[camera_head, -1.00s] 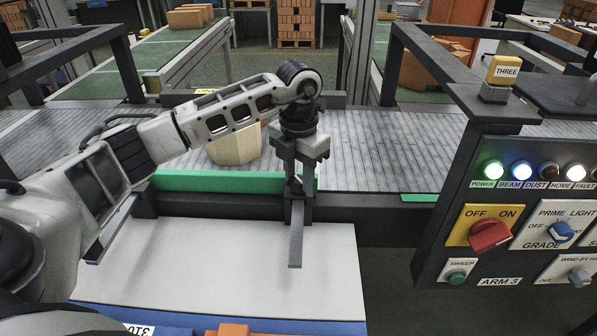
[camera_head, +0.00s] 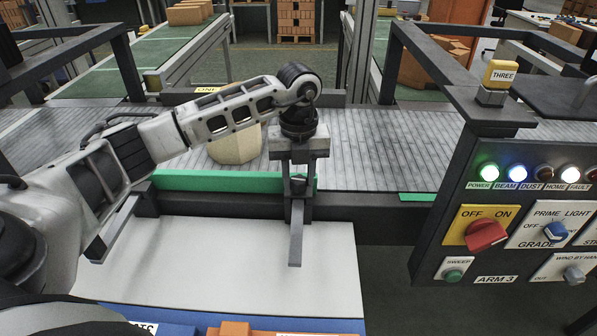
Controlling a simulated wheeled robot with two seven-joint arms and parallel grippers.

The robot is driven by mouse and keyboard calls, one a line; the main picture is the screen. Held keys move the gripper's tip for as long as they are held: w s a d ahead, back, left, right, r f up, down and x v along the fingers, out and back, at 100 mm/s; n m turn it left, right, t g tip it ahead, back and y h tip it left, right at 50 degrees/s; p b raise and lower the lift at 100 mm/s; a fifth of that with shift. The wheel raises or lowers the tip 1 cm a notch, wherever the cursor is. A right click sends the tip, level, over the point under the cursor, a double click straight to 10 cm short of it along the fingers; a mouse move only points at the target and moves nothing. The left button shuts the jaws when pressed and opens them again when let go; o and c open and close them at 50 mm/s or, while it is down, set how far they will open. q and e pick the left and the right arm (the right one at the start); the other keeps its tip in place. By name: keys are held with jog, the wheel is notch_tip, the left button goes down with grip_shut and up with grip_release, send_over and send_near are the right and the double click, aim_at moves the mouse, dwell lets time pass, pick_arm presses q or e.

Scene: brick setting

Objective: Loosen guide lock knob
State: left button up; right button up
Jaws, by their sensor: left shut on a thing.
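The guide lock knob (camera_head: 298,184) is a small dark piece on the bracket at the conveyor's near edge, mostly hidden between my fingers. My left gripper (camera_head: 298,176) points straight down over it and is shut on it. A grey flat bar (camera_head: 296,234) runs from the bracket toward me, over the white table's right part. The green guide rail (camera_head: 220,181) runs along the conveyor edge just behind the gripper. My right gripper is not in view.
A tan many-sided block (camera_head: 236,147) sits on the grey roller conveyor (camera_head: 385,150) behind my left forearm. The white tabletop (camera_head: 220,262) is clear. A dark control panel (camera_head: 530,210) with lamps and switches stands at the right.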

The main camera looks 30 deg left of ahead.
aim_at(298, 179)
pick_arm(q)
jog(key=shift+w+r+n, duration=0.1)
jog(key=shift+n, duration=0.5)
jog(key=o, duration=1)
jog(key=shift+c, duration=0.2)
notch_tip(298, 179, up, 16)
